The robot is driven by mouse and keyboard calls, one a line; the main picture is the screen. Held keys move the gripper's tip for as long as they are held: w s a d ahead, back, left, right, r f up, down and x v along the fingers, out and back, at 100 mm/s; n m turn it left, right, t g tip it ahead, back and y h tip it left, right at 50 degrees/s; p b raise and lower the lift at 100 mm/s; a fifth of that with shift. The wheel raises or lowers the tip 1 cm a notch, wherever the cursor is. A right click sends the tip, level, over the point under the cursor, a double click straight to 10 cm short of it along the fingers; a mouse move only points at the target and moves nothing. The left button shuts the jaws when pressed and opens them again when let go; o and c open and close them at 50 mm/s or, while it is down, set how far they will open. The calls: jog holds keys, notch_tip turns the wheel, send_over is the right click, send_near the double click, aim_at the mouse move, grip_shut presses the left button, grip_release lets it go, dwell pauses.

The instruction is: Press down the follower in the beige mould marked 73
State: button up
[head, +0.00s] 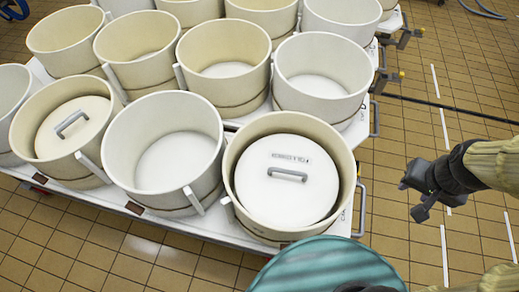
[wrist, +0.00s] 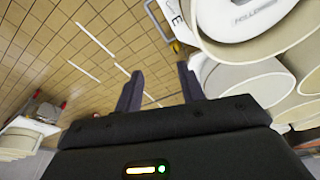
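Two beige moulds hold white followers with grey bar handles. One beige mould (head: 348,199) stands at the front right of the table, its follower (head: 268,207) sitting inside below the rim with small dark lettering. The other beige mould (head: 28,128) is at the left, with its follower (head: 60,142) inside. I cannot read the number 73 on either. My gripper (head: 410,198) is right of the front-right mould, apart from it, over the floor. In the wrist view my gripper (wrist: 158,72) has its fingers apart with nothing between them. The lettered follower (wrist: 240,25) shows at that view's top right.
Several open, empty white and beige moulds crowd the white table (head: 115,203); one white mould (head: 165,160) stands between the two with followers. A teal round thing (head: 325,265) is at the bottom edge. The tiled floor (head: 450,130) at right is clear around my gripper.

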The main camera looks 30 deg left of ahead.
jog(key=n+t+h+b, duration=0.1)
jog(key=n+h+b, duration=0.3)
jog(key=n, duration=1.8)
send_over(278, 169)
jog(key=s+a, duration=0.5)
notch_tip(278, 169, down, 16)
jog(key=shift+s+r+y+b, duration=0.1)
jog(key=shift+s+y+b, duration=0.05)
jog(key=shift+y+b, duration=0.2)
jog(key=p+x, duration=0.1)
jog(key=x, duration=1.6)
jog(key=shift+d, duration=0.25)
